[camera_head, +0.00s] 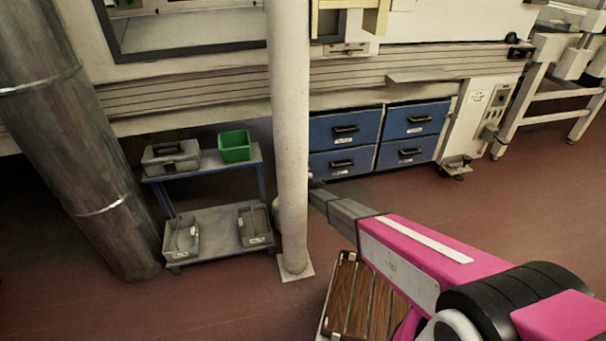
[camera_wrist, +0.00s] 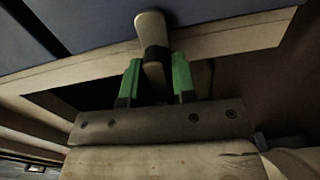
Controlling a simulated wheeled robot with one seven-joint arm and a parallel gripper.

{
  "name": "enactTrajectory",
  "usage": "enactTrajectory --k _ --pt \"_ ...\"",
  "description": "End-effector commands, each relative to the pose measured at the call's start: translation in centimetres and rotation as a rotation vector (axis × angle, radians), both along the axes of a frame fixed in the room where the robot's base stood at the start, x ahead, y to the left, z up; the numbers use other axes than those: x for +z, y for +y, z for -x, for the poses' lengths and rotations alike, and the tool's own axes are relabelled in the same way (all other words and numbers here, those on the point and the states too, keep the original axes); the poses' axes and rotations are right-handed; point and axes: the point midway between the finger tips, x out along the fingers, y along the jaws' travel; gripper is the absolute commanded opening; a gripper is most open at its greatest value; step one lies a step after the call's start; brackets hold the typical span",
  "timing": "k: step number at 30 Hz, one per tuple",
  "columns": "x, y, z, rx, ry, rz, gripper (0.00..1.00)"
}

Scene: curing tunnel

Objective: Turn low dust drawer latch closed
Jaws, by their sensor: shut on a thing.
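In the wrist view, the latch (camera_wrist: 151,27) is a pale lever with a dark band, crossing a beige rail below a dark blue panel. My gripper (camera_wrist: 157,62) has its two green fingers on either side of the lever and is shut on it. The lever points nearly straight up in that view, tilted slightly. In the head view, my arm reaches from the lower right to the blue drawers (camera_head: 342,128) under the machine. The white column hides the latch and most of my gripper there.
The white column (camera_head: 291,130) stands close to the left of my arm's end. A blue cart (camera_head: 212,212) with grey cases and a green bin (camera_head: 234,146) is left of it. A slatted wooden platform (camera_head: 362,300) lies under my arm. Red floor is clear at the right.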

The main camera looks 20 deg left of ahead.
Motion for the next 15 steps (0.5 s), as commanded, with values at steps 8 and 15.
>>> enactTrajectory --k 8,15 --pt "-0.12 -0.01 0.10 0.000 -0.034 0.060 0.02" --pt "-0.14 -0.01 0.11 0.001 -0.041 0.070 0.02"
